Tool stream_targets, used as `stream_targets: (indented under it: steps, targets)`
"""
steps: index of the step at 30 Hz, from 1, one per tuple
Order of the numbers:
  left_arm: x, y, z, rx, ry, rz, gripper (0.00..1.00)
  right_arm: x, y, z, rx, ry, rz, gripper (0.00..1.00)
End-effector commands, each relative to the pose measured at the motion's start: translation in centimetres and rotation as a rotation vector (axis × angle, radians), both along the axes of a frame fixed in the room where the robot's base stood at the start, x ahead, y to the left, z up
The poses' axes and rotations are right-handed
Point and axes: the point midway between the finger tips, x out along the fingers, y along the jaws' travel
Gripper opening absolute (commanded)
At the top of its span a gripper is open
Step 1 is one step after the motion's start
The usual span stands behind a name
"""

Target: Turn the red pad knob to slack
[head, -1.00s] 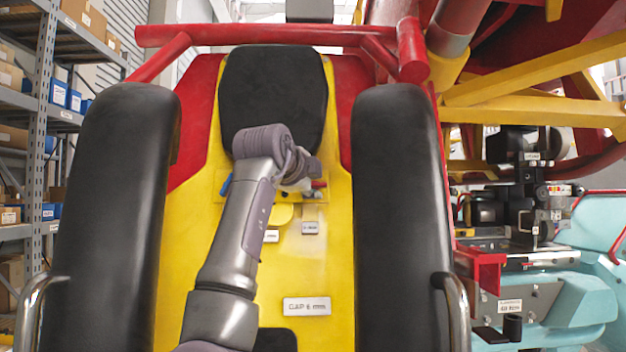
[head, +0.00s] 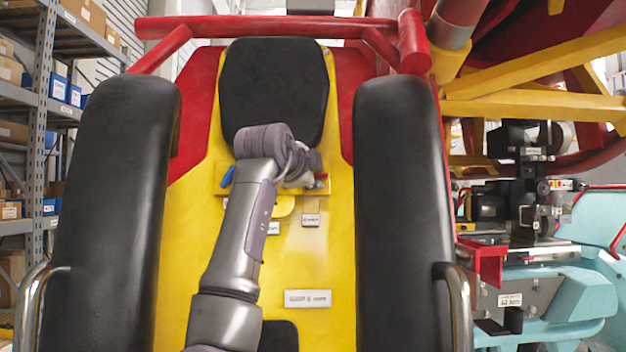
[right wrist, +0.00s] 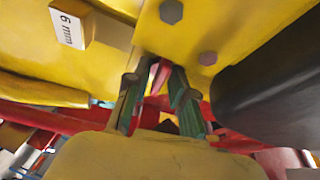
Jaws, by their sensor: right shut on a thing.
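The red pad knob (head: 321,177) shows as a small red part on the yellow panel below the black headrest pad, mostly covered by my right gripper (head: 308,180). In the right wrist view my right gripper (right wrist: 158,100) has its two fingers on either side of a narrow red piece (right wrist: 160,75), which looks like the knob, and is shut on it. Which setting the knob points to is hidden. A blue handle (head: 227,176) stands to the left, beyond my wrist. My left gripper is not in view.
Two long black pads (head: 110,200) and (head: 400,190) flank the yellow seat back. A red bar (head: 270,28) crosses above. A small label block reading "6 mm" (right wrist: 70,28) and bolts (right wrist: 171,11) are close to the fingers. Machinery (head: 530,200) stands at right.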

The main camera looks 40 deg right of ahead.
Motion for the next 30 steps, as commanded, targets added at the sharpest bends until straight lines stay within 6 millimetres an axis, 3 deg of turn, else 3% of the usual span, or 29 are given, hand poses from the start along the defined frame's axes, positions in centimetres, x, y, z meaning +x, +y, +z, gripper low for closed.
stream_targets:
  steps: [30]
  targets:
    - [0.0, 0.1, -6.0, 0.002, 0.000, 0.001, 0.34, -0.3, -0.2, -0.7, -0.667, 0.563, 0.200, 0.00]
